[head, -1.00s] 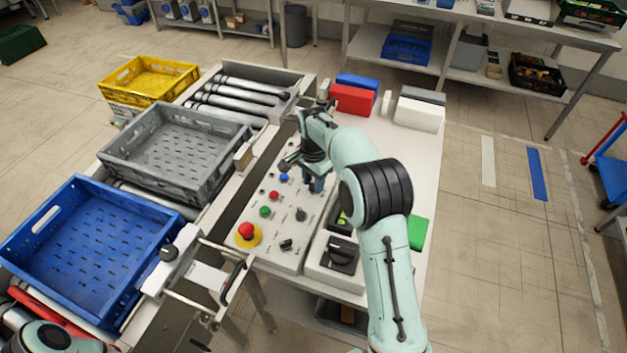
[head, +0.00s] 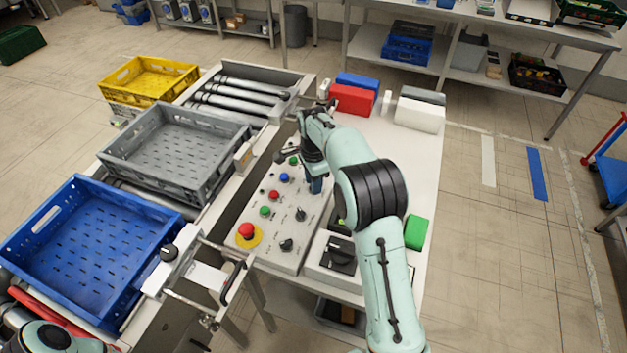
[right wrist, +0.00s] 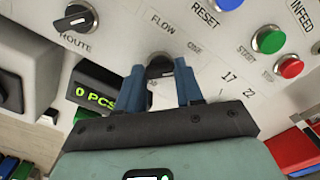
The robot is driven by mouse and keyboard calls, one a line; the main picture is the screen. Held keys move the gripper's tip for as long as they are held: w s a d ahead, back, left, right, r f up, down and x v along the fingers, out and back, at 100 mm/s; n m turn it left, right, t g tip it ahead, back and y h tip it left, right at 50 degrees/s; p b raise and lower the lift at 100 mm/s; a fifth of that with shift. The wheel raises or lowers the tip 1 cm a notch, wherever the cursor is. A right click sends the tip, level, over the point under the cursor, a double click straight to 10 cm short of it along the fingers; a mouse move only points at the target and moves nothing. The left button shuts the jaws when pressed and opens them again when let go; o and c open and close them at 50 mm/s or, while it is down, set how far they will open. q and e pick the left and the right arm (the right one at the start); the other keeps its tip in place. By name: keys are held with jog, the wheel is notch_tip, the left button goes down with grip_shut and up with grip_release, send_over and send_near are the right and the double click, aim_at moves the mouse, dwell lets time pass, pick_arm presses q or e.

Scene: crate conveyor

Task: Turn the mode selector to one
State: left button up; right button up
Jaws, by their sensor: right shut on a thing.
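The mode selector, a black knob (right wrist: 159,66) between the words FLOW and ONE, is on the light control panel (right wrist: 130,40) in the right wrist view. My right gripper (right wrist: 160,84) is shut on this knob, with one blue finger on each side of it. The fingers cover part of the knob, and I cannot read where its pointer stands. In the head view my right gripper (head: 316,184) reaches down to the panel (head: 268,226), and its fingers and arm hide the knob. My left gripper is out of view; only a part of my left arm shows at the lower left.
A counter display (right wrist: 98,94) is beside the left finger. A red mushroom button (head: 246,230) is at the panel's near end. Grey (head: 190,186) and blue crates (head: 120,320) stand left.

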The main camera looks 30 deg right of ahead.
jog(key=shift+r, duration=0.1)
jog(key=o, duration=1)
jog(key=shift+o, duration=0.2)
notch_tip(320, 180, up, 13)
jog(key=shift+r, duration=0.15)
